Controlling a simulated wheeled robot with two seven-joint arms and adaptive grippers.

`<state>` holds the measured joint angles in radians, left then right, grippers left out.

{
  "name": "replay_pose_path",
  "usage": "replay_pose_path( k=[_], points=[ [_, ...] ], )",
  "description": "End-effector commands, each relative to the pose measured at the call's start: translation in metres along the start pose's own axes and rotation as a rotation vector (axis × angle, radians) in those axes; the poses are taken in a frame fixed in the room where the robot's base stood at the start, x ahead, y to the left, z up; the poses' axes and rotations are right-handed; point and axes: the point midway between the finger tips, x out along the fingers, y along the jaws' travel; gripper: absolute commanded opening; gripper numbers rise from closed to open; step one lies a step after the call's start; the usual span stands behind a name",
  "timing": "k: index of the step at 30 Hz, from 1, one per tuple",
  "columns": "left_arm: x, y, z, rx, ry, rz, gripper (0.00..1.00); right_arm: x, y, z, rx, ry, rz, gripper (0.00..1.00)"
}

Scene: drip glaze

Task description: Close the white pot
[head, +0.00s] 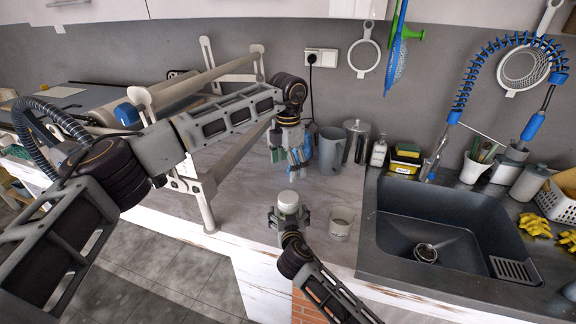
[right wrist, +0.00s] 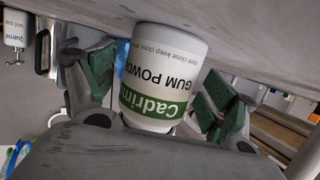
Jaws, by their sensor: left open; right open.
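A white jar (head: 288,202) with a pale top stands near the counter's front edge in the head view. In the right wrist view the jar (right wrist: 163,75) shows a green and white label with upside-down "GUM POWDER" lettering. My right gripper (head: 288,218) is open, with its green-padded fingers (right wrist: 160,90) on either side of the jar; I cannot tell whether they touch it. A white open-topped pot (head: 341,224) stands just right of the jar, apart from it. My left gripper (head: 289,155) is open above the counter, behind the jar. No separate loose lid is clear.
A grey pitcher (head: 329,150), a dark canister (head: 356,140) and a white bottle (head: 378,152) stand at the back. The dark sink (head: 450,205) lies to the right. A roller frame (head: 204,200) stands left. Blue items show around my left gripper.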

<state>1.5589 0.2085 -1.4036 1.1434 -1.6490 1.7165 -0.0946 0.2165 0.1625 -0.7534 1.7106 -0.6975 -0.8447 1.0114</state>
Motion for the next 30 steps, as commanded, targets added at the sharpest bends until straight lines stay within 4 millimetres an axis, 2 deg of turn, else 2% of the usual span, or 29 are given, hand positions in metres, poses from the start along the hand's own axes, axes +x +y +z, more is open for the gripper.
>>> replay_pose_path(
  k=[11,30],
  points=[
    [0.000,0.000,0.000,0.000,0.000,0.000,0.85,-0.020,0.000,0.001,0.000,-0.002,-0.001,0.86],
    [0.000,0.000,0.000,0.000,0.000,0.000,0.85,-0.085,0.000,0.001,0.000,-0.002,0.000,0.86]
  ],
)
